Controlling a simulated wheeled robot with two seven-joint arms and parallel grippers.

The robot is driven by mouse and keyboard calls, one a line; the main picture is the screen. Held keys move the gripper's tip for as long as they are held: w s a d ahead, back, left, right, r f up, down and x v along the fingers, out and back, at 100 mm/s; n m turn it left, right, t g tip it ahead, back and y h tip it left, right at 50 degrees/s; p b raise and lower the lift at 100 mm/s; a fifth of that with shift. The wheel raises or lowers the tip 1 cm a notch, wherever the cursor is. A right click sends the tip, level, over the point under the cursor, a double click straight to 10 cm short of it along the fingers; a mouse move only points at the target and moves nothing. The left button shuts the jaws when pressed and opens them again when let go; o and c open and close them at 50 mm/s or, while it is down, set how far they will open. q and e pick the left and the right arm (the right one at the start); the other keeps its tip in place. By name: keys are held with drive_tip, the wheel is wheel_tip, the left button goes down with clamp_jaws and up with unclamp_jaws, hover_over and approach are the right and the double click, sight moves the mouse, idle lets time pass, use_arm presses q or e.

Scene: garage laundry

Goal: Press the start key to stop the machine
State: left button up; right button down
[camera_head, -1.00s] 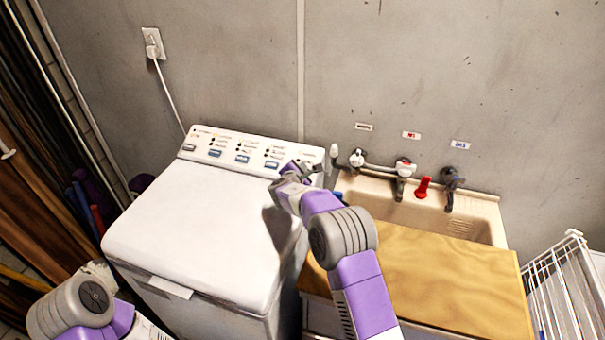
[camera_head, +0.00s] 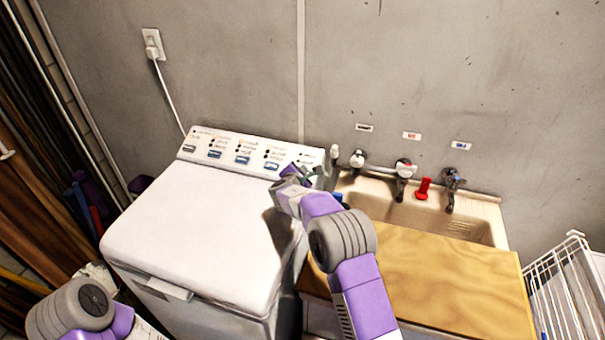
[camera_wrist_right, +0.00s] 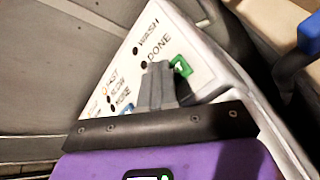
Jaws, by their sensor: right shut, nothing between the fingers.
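The washing machine (camera_head: 205,235) is white with its lid down, and its control panel (camera_head: 200,140) runs along the back. In the right wrist view a green key (camera_wrist_right: 183,66), which looks like the start key, sits at the panel's end by the word DONE. My right gripper (camera_head: 297,169) is over the panel's right end. In the wrist view its shut, empty fingers (camera_wrist_right: 159,69) are just left of the green key and partly cover the panel. I cannot tell whether they touch it. My left arm shows at the lower left; its gripper is not in view.
A beige sink (camera_head: 480,228) with several taps is right of the machine. A wooden board (camera_head: 450,285) covers its front. A white wire rack (camera_head: 565,295) stands at the far right. A wall outlet (camera_head: 152,43) has a cord running behind the machine.

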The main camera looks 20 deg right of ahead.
drive_tip(key=shift+f, duration=0.4)
idle(0.6)
drive_tip(key=shift+r, duration=0.1)
drive_tip(key=shift+s+a+r, duration=0.1)
drive_tip(key=shift+s+r, duration=0.1)
drive_tip(key=shift+r, duration=0.55)
drive_tip(key=shift+r, duration=0.15)
drive_tip(key=shift+s+a+r+p, duration=0.2)
drive_tip(key=shift+s+r+p, duration=0.05)
drive_tip(key=shift+r, duration=0.5)
drive_tip(key=shift+s+a+r+p, duration=0.2)
drive_tip(key=shift+s+r, duration=0.1)
drive_tip(key=shift+r, duration=0.45)
drive_tip(key=shift+s+a+r+p, duration=0.15)
drive_tip(key=shift+s+r+p, duration=0.1)
drive_tip(key=shift+r, duration=0.5)
